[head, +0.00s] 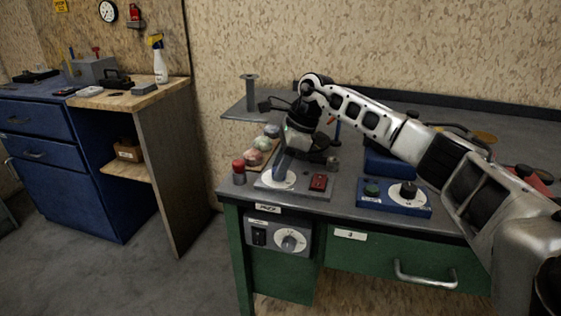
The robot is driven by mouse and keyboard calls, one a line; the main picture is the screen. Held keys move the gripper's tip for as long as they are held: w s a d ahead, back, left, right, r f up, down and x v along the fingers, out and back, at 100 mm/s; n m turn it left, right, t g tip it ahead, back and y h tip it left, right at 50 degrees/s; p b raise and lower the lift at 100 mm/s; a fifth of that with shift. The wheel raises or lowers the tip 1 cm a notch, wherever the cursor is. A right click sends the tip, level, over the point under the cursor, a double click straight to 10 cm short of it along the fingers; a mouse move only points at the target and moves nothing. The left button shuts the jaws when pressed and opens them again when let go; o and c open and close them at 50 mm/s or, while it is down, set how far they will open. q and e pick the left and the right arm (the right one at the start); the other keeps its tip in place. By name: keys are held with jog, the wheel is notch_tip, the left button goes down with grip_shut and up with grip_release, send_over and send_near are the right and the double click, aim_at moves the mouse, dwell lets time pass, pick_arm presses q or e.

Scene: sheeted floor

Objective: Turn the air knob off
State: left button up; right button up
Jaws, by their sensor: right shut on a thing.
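My right gripper (283,170) reaches down over the green workbench, its fingers at a white round dial (272,183) on a grey plate. It is shut on the knob of that dial; the fingers hide most of the knob. A red switch (318,183) sits on the same plate, just right of the dial. Another dark knob (408,190) on a white dial sits on a blue box to the right. A grey knob (289,243) is on a panel on the bench front. Labels are too small to tell which is the air knob. My left gripper is not in view.
A red-capped cylinder (239,171) stands at the bench's left edge, near several coloured round things (257,152). A blue box (388,163) lies behind the blue knob box (375,209). A blue cabinet (65,175) stands at left, with open floor between it and the bench.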

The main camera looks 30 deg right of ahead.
jog(key=shift+n, duration=0.5)
jog(key=shift+d, duration=0.1)
jog(key=o, duration=1)
jog(key=shift+r, duration=0.15)
jog(key=v, duration=1.5)
jog(key=shift+w+d+r+p, duration=0.2)
jog(key=shift+r+p, duration=0.15)
jog(key=shift+p, duration=0.05)
